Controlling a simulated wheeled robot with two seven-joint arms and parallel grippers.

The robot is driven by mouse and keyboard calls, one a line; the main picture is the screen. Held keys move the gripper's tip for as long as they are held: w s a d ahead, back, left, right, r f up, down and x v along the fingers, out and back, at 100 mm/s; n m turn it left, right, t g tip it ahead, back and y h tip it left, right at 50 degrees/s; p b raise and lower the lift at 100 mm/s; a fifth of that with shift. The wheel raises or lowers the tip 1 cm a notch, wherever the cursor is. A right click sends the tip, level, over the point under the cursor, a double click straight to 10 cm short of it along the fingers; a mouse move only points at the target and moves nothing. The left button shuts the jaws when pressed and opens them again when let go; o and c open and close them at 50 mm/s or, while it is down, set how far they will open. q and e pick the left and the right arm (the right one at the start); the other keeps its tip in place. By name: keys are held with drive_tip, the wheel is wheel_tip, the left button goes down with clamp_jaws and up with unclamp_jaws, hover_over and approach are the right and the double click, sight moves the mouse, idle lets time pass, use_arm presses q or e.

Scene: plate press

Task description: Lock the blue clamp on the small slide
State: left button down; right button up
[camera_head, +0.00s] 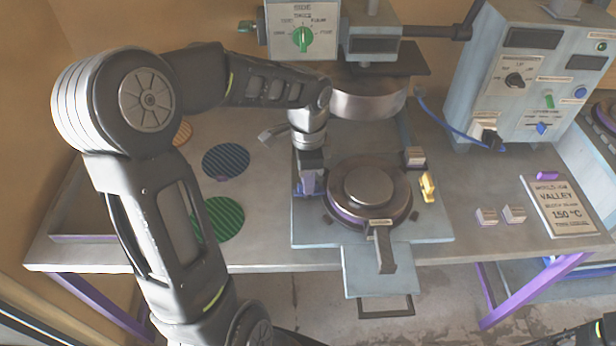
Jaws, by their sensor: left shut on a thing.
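The small slide (432,228) is a pale blue plate under the press, with a round dark mould (368,187) on it. My left gripper (309,188) comes down at the slide's left edge, beside the mould. It is shut on the blue clamp (319,181), which shows only as a small blue-violet patch. Most of the clamp is hidden by the fingers, so I cannot tell its lever position. A yellow clamp (428,187) stands at the slide's right side. My right gripper is out of view.
The press head (367,100) hangs behind the mould. A slide tongue with a handle (385,309) juts past the table's front edge. Blue (226,161) and green (222,218) striped discs lie left. A control box (540,85) and a 150 °C sign (560,206) stand right.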

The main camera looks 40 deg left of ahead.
use_arm(q)
drive_tip(key=shift+m, duration=0.5)
drive_tip(key=c, duration=1.4)
unclamp_jaws()
drive_tip(key=shift+c, duration=0.2)
drive_tip(key=shift+r, duration=3.95)
